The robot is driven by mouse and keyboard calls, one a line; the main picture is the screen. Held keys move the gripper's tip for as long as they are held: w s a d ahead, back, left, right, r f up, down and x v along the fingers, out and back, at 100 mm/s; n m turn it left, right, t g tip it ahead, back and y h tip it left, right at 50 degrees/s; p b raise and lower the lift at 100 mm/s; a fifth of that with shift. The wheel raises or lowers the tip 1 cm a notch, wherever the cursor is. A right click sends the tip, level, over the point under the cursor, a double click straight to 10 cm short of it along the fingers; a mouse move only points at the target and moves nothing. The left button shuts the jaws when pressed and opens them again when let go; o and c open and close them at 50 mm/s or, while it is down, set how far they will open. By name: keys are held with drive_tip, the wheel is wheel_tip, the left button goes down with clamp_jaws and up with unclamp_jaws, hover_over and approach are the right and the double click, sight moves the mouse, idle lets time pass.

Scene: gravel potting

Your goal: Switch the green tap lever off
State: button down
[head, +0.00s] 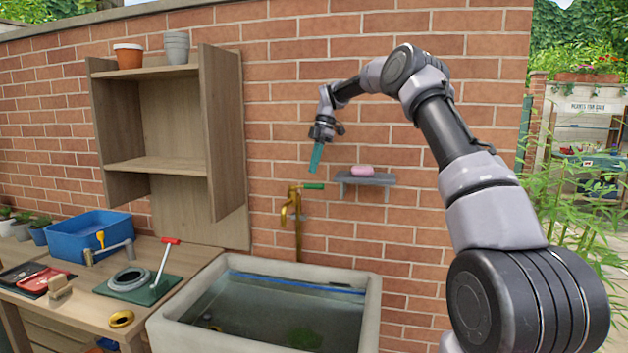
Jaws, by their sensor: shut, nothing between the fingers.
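The brass tap (291,206) is mounted on the brick wall above the sink. Its green lever (314,186) sticks out sideways to the right from the top of the tap. My gripper (314,168) is above the lever, with its teal fingers shut and pointing down. In the picture, a small gap shows between the fingertips and the lever; how far apart they are in depth I cannot tell. Whether water runs from the spout is not clear.
A stone sink (372,310) holding water stands below the tap. A small grey shelf (372,181) with pink soap (362,170) is just right of the lever. A wooden cabinet (222,135) stands to the left, above a cluttered workbench (195,258).

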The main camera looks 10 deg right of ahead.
drive_tip(key=shift+a+v, duration=0.2)
drive_tip(key=shift+v, duration=0.9)
drive_tip(key=shift+w+r, duration=0.1)
drive_tip(key=shift+w, duration=0.05)
drive_tip(key=s+d+r+m+t+h, duration=0.1)
drive_tip(key=s+d+r+m+t, duration=0.1)
drive_tip(key=s+r+m, duration=0.65)
drive_tip(key=s+d+r+m+t+h, duration=0.1)
drive_tip(key=s+r+m+t, duration=0.3)
drive_tip(key=s, duration=0.8)
drive_tip(key=s+d+f+m+t, duration=0.1)
drive_tip(key=s+d+f+m, duration=0.1)
drive_tip(key=s+m, duration=0.5)
drive_tip(key=s+d+f+m+t, duration=0.1)
drive_tip(key=s+d+m, duration=0.4)
drive_tip(key=s, duration=1.1)
drive_tip(key=f+m, duration=0.1)
drive_tip(key=m, duration=0.1)
drive_tip(key=shift+s+m+t+y, duration=0.35)
drive_tip(key=shift+t+y, duration=0.05)
